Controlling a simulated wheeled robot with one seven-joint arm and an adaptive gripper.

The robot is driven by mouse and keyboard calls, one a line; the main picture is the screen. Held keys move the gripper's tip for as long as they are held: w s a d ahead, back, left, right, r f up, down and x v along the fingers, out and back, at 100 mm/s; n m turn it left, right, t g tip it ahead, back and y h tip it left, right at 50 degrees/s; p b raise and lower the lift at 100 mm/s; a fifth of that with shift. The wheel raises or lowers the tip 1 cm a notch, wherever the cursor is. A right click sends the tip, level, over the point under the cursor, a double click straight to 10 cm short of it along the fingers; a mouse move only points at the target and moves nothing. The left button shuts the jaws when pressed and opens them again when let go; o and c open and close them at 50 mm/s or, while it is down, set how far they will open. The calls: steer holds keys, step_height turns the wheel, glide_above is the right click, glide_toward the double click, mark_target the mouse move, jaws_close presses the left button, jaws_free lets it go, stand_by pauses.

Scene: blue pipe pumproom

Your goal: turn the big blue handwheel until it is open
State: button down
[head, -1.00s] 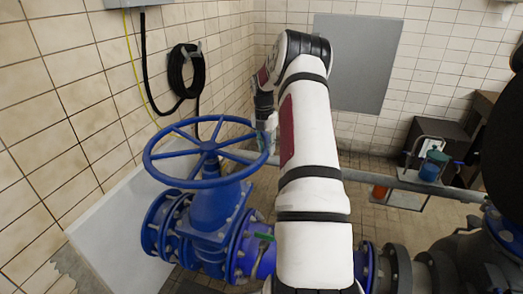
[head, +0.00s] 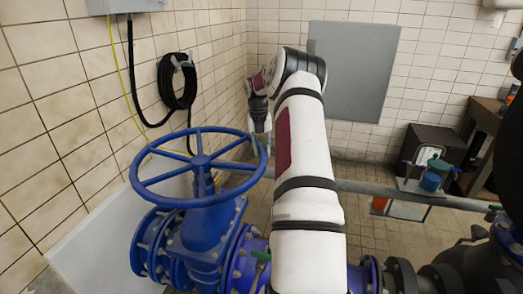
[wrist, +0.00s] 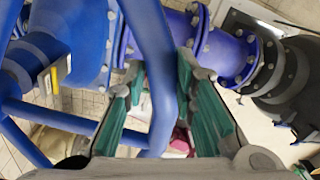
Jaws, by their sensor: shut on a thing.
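The big blue handwheel (head: 200,160) sits on top of a blue valve body (head: 205,230) at the left of the head view. Its rim and spokes are seen from above at a slant. My gripper (head: 260,127) is at the right far side of the rim, partly hidden by my white arm. In the wrist view, the green-padded fingers of my gripper (wrist: 158,95) stand on both sides of the blue rim (wrist: 152,60), shut on it. A spoke (wrist: 55,117) joins the rim from the left. Exact finger contact is hard to see.
Blue flanged pipe (head: 365,275) runs right from the valve. A tiled wall with a coiled black hose (head: 178,82) stands close at the left. A grey horizontal pipe (head: 395,191) crosses behind my arm, with a dark box (head: 435,147) beyond. Tiled floor (head: 375,235) shows between.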

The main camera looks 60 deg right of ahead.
steer(key=shift+w+d+r, duration=0.15)
steer(key=shift+w+d, duration=0.1)
steer(key=c, duration=1.3)
jaws_free()
steer(key=shift+c, duration=0.2)
step_height(320, 180, up, 12)
steer(key=shift+w+a, duration=0.25)
steer(key=shift+w, duration=0.05)
